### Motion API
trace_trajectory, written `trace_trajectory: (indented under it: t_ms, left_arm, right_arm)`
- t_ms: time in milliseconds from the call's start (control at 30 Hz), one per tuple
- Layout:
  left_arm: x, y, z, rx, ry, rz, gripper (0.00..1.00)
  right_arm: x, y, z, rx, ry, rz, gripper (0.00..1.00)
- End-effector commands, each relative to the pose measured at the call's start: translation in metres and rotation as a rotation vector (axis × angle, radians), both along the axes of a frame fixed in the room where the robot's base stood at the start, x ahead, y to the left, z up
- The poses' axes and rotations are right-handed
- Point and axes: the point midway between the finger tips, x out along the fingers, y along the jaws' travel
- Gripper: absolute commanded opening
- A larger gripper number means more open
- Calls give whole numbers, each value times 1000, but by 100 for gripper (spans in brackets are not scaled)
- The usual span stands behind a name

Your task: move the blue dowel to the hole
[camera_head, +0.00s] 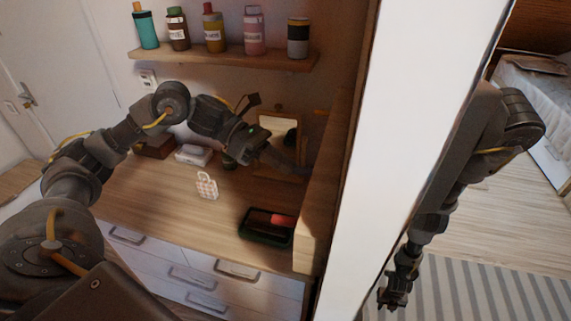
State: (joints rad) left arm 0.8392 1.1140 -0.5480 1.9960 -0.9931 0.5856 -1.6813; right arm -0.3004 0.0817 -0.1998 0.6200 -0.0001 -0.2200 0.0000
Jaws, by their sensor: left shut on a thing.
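My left gripper (284,160) is over the back right of the wooden dresser top, in front of a small wooden stand with a pale panel (278,124). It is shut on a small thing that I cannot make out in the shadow. I cannot pick out the blue dowel or the hole in this view. My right gripper (393,293) hangs low to the right of the white post, away from the dresser. Whether it is open or shut is unclear.
A dark green tray (243,233) with a red item is at the dresser's front right. A checkered tag-like item (206,187) and a white box (194,155) stand left of it. A shelf (220,61) holds several bottles. A white post (410,130) stands between my arms.

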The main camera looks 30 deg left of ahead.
Motion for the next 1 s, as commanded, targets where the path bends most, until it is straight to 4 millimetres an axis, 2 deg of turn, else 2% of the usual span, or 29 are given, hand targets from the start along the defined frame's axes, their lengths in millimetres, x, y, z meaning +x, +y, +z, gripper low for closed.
trace_trajectory:
  t_ms: [1000]
  left_arm:
    - [-8,32,-1,1,-2,1,0]
  right_arm:
    - [1,3,-25,3,0,-1,36]
